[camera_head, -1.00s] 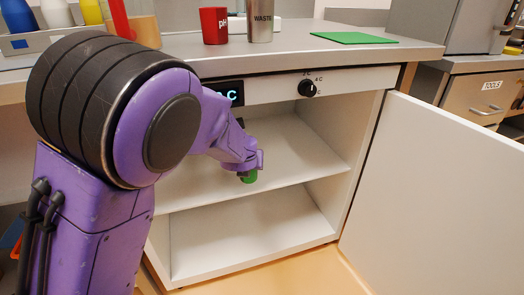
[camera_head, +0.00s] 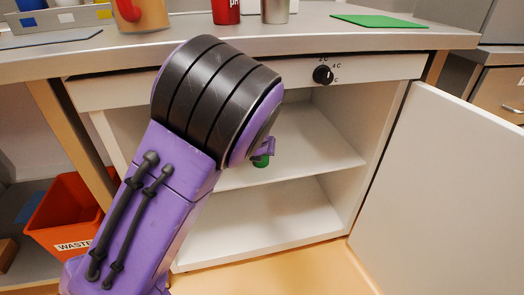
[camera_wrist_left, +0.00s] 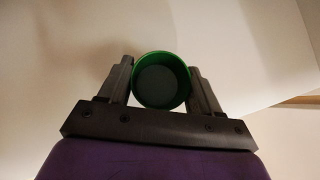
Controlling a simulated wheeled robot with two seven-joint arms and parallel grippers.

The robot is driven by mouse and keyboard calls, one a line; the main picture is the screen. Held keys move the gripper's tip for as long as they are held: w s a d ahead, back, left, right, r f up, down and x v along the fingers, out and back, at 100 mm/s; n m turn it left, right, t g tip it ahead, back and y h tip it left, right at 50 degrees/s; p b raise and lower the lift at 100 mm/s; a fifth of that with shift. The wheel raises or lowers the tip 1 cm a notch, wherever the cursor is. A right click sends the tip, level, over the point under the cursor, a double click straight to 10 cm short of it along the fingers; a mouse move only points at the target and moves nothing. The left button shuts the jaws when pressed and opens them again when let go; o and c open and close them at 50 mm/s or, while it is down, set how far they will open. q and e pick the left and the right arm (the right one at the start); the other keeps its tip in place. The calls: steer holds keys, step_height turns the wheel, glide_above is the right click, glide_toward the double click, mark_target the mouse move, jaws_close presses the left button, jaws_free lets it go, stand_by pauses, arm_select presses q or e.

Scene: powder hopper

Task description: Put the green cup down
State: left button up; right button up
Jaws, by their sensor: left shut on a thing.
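The green cup (camera_head: 262,161) shows as a small piece under my left gripper (camera_head: 265,148), inside the open cabinet over the middle shelf (camera_head: 310,155). My arm hides most of the gripper in the head view. In the left wrist view the cup (camera_wrist_left: 162,84) is seen from above, its round rim between the two dark fingers of the gripper (camera_wrist_left: 160,68), which is shut on it. I cannot tell whether the cup's base touches the shelf. My right gripper is not in view.
The white cabinet door (camera_head: 440,190) stands open at the right. The shelf right of the cup is clear, and so is the lower compartment (camera_head: 265,235). A dial (camera_head: 323,75) sits on the panel above. A green mat (camera_head: 379,21) lies on the counter. An orange waste bin (camera_head: 62,212) stands at left.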

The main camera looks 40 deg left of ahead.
arm_select(q)
steer(key=shift+f, duration=0.1)
steer(key=o, duration=1.2)
steer(key=shift+r, duration=0.35)
steer(key=p+v, duration=0.1)
steer(key=v, duration=0.6)
steer(key=shift+s+d+p, duration=0.15)
steer(key=shift+p, duration=0.2)
